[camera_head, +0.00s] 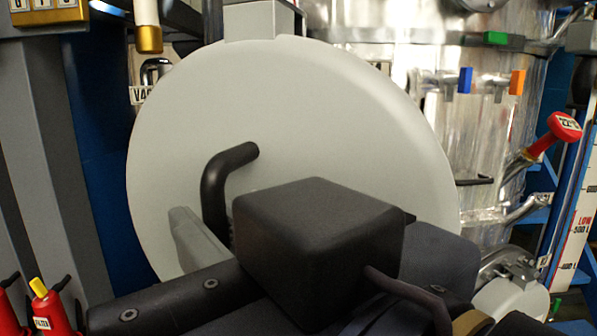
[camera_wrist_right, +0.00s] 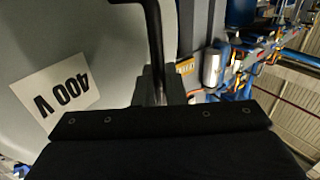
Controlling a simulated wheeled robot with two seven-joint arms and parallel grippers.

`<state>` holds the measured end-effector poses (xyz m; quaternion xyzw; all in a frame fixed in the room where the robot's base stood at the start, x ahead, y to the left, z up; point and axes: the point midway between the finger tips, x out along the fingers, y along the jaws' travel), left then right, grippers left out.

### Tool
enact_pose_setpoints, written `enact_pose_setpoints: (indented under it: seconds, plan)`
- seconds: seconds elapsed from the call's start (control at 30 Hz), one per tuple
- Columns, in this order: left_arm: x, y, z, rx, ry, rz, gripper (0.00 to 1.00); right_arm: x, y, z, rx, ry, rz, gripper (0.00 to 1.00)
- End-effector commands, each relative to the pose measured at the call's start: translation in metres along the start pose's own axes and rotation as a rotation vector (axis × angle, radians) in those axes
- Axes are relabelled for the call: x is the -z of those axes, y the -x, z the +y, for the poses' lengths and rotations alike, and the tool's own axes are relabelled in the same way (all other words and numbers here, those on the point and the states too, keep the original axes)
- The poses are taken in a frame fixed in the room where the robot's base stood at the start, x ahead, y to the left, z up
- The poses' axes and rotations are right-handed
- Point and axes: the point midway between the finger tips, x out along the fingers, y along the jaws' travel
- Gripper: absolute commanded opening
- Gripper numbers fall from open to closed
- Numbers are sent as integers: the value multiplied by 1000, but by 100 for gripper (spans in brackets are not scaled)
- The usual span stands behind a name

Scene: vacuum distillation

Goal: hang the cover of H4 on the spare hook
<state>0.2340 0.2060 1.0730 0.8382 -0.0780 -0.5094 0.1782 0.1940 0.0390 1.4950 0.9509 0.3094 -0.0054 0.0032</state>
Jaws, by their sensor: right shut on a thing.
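The cover is a large pale grey round disc (camera_head: 330,110) with a bent black handle (camera_head: 212,190). It fills the middle of the head view and stands upright. My right gripper (camera_head: 215,235) is shut on the handle; my dark wrist hides the disc's lower right part. In the right wrist view the handle (camera_wrist_right: 152,40) runs down between the fingers (camera_wrist_right: 158,95). A grey surface there carries a "400 V" label (camera_wrist_right: 62,93); I cannot tell if it is the cover. A grey tab (camera_head: 262,20) meets the disc's top edge. No hook marked spare is readable. My left gripper is not in view.
A shiny steel vessel (camera_head: 500,130) stands behind on the right, with a red labelled handle (camera_head: 560,130) and a level scale (camera_head: 582,215). A "V4" tag (camera_head: 142,95) shows at the disc's left edge. Red labelled items (camera_head: 50,310) stand at lower left beside a grey post (camera_head: 35,150).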

Motion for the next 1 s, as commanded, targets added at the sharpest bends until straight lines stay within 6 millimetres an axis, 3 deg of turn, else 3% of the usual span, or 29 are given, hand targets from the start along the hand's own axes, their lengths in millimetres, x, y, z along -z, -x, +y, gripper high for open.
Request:
enact_pose_setpoints:
  seconds: [0.03,0.5,1.0]
  plan:
    - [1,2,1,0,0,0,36,12,10,-9,12,5,31,0]
    - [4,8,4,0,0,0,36,10,29,-38,10,3,28,0]
    - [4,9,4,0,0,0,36,6,31,-45,8,2,16,0]
